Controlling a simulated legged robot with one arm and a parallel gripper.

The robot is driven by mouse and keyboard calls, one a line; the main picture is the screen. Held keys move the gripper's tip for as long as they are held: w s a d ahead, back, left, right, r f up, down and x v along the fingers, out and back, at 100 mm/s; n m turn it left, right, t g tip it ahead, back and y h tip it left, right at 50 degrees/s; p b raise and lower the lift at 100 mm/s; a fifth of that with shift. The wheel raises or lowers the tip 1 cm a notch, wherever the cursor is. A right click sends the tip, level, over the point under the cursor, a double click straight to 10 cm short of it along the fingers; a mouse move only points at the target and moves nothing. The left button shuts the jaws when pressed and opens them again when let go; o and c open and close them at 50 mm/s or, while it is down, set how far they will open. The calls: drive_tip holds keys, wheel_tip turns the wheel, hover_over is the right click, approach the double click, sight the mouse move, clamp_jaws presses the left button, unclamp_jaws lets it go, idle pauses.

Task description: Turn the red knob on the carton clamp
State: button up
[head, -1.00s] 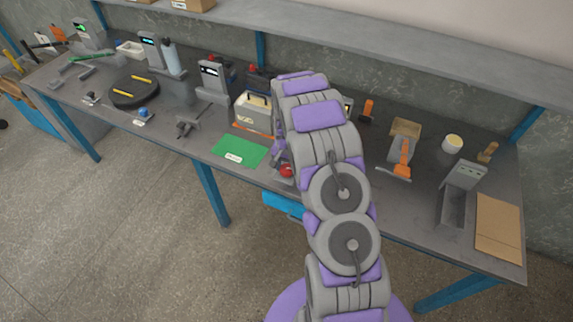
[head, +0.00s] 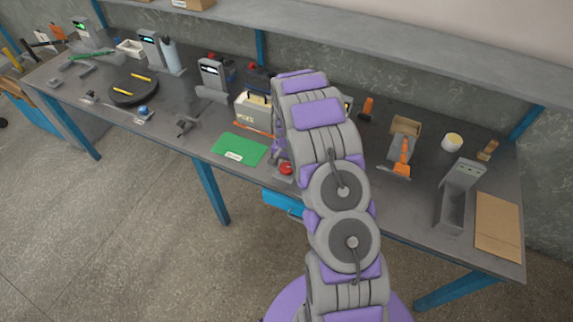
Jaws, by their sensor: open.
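A red knob (head: 286,168) shows at the bench's front edge, just left of my arm and right of the green mat. The carton clamp under it is mostly hidden by my arm. My arm rises through the middle of the view and bends down behind itself. Only a small purple and grey part of my gripper (head: 279,150) shows, just above and behind the knob. Its fingertips are hidden, and I cannot tell whether it touches the knob. I see nothing held in it.
A green mat (head: 240,149) lies left of the knob, with a battery-like box (head: 252,112) behind it. A blue drawer (head: 283,202) hangs under the bench edge. An orange-handled tool (head: 404,156), a grey trough (head: 451,208) and a brown board (head: 498,226) lie to the right.

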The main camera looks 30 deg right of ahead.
sight(286, 167)
drive_tip(key=shift+r, duration=0.1)
wheel_tip(286, 167, up, 17)
drive_tip(key=p, duration=0.2)
idle(0.4)
idle(0.7)
drive_tip(key=s+a+r+n+g, duration=0.1)
drive_tip(key=s+a+r+n, duration=0.1)
drive_tip(key=s+a+r, duration=0.6)
drive_tip(key=s+a+r+n, duration=0.3)
drive_tip(key=s+r, duration=0.3)
drive_tip(key=s, duration=0.5)
drive_tip(key=s+a+r+n, duration=0.1)
drive_tip(key=s+a+n, duration=0.1)
drive_tip(key=s, duration=0.8)
drive_tip(key=s+a+r+n, duration=0.1)
drive_tip(key=s+a+n, duration=0.1)
drive_tip(key=s, duration=0.9)
drive_tip(key=shift+a+g, duration=0.4)
drive_tip(key=shift+a, duration=0.35)
